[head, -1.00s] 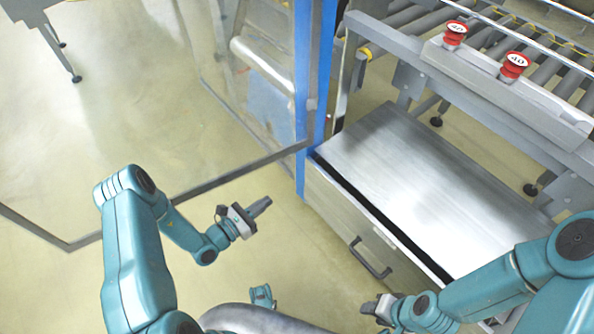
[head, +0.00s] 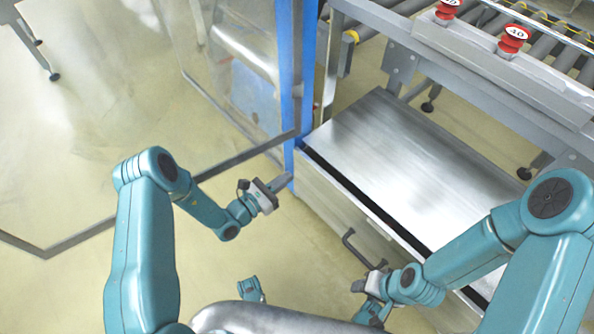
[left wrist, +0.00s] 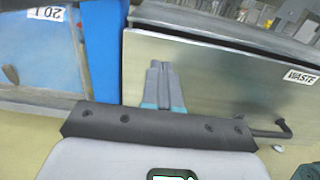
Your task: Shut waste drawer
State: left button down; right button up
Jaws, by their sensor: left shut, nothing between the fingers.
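The waste drawer (head: 328,207) is the grey metal front under a brushed steel top. A dark gap along its upper edge shows it is partly open. Its dark bar handle (head: 352,246) also shows in the left wrist view (left wrist: 268,132), with a WASTE label (left wrist: 301,77) above. My left gripper (head: 284,182) is shut and empty near the drawer front's left end. In the left wrist view its fingers (left wrist: 157,75) overlap the front panel; contact cannot be told. My right gripper (head: 362,284) is low, close to the handle in the picture; its fingers are unclear.
A blue post (head: 292,90) and a clear panel stand just left of the drawer. The steel top (head: 400,170) is bare. A roller conveyor (head: 560,60) with red numbered buttons (head: 513,38) is behind. Open floor (head: 90,130) lies left.

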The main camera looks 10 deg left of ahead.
aim_at(305, 163)
pick_arm(q)
jog(key=b+x, duration=0.1)
jog(key=x, duration=0.4)
jog(key=shift+w+b, duration=0.25)
jog(key=shift+b, duration=0.05)
jog(key=shift+d, duration=0.1)
pick_arm(e)
jog(key=shift+w+d+f, duration=0.1)
jog(key=shift+d+f, duration=0.1)
jog(key=shift+f, duration=0.75)
